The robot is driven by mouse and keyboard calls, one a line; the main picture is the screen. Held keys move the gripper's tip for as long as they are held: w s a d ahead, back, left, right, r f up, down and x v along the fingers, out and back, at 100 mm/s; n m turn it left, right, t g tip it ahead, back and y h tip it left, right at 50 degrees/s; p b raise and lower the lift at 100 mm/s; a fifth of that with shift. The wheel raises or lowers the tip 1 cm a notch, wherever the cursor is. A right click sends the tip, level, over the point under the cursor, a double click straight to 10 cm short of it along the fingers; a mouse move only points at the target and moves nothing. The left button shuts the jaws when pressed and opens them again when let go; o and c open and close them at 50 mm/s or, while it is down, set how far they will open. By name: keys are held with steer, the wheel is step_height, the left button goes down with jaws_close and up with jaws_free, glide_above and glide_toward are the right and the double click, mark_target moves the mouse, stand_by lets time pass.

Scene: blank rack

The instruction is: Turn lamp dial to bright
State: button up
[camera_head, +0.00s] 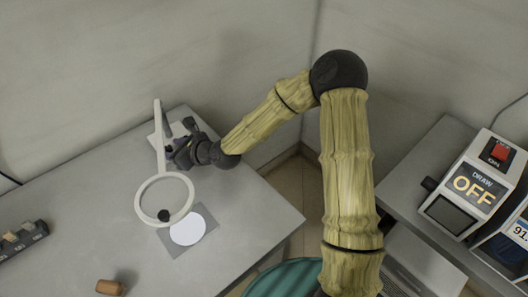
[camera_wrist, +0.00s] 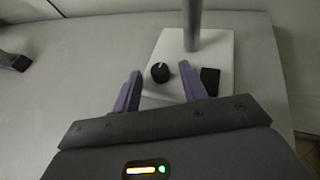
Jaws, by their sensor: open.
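The lamp has a white upright pole (camera_head: 159,130) and a white ring head (camera_head: 142,197) over the table. Its pale base (camera_wrist: 223,52) and grey pole (camera_wrist: 192,22) show in the wrist view. The black round dial (camera_wrist: 160,72) sits on the base, with a small light mark on it; its setting is too small to read. My gripper (camera_wrist: 159,70) is open, and its two purple fingers appear on either side of the dial, with gaps between. I cannot tell their height over it. In the head view my gripper (camera_head: 179,151) is beside the pole and hides the dial.
A black rectangle (camera_wrist: 210,77) lies on the base right of the dial. A grey mat (camera_head: 203,241) with a white disc (camera_head: 187,231), a brown cork-like piece (camera_head: 110,287) and a dark rack (camera_head: 30,240) are on the table. A machine reading "DRAW OFF" (camera_head: 474,188) stands at right.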

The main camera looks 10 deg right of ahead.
steer(key=shift+s+a+m+t+h+b, duration=0.1)
steer(key=shift+a+m+t+h+b, duration=0.05)
steer(key=shift+m+t+h+b, duration=0.5)
steer(key=shift+s+a+m+t+h+b, duration=0.15)
steer(key=shift+m+t+h+b, duration=0.3)
steer(key=shift+m+t+b, duration=0.25)
